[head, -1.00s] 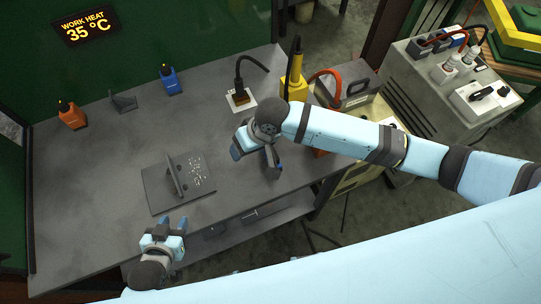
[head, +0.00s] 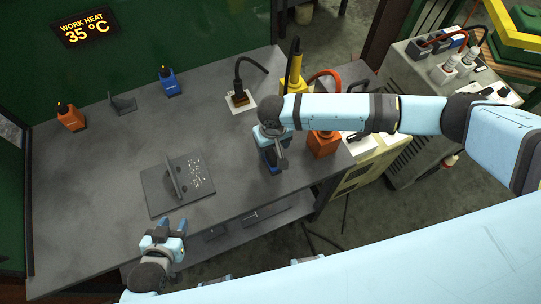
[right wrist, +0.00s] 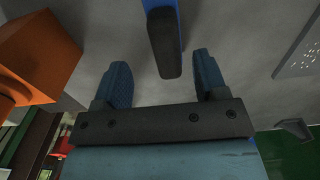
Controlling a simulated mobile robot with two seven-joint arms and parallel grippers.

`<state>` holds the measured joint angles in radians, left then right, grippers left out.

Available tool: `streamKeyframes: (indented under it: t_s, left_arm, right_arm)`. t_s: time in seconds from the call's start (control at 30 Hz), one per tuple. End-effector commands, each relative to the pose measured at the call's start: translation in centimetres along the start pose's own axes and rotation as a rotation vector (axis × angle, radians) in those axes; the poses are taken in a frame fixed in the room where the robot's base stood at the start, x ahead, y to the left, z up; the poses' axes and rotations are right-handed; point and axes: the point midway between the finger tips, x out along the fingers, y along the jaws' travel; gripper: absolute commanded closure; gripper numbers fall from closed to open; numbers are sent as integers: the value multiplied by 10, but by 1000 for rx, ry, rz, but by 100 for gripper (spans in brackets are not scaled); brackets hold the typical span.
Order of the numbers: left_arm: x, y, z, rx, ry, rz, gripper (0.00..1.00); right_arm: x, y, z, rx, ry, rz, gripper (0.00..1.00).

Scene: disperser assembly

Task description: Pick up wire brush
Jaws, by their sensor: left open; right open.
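A blue object with a long dark end (right wrist: 165,42), apparently the wire brush, lies between the two fingers of my right gripper (right wrist: 162,78) in the right wrist view. The fingers stand apart on either side, with visible gaps to it. In the head view my right gripper (head: 273,160) is over the right part of the grey bench and largely hides what is under it. My left gripper (head: 174,226) is open and empty at the bench's front edge.
The grey bench (head: 110,165) holds a dark plate (head: 155,198) with an upright fin and white bits. An orange block (head: 323,146) stands right of my right gripper, also close in the wrist view (right wrist: 40,50). A yellow tool (head: 294,70) stands behind. The bench's left half is mostly clear.

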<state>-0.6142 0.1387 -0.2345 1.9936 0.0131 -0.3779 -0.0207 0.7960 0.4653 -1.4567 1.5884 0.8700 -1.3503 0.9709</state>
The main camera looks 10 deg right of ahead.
Motion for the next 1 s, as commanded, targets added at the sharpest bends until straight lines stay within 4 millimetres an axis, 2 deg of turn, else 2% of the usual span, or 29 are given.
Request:
streamKeyframes:
  t_s: [0.4,0.67,0.93,1.0]
  left_arm:
    - [-3,0,-4,1,-1,0,57]
    - [-3,0,-5,1,0,0,57]
    - [-4,0,-6,1,1,0,57]
    - [-4,0,-6,1,1,0,57]
  right_arm:
    - [50,-8,2,0,-1,1,34]
    - [53,-8,2,0,0,0,34]
    - [53,-8,2,0,0,0,94]
    - [52,-8,2,0,0,-1,94]
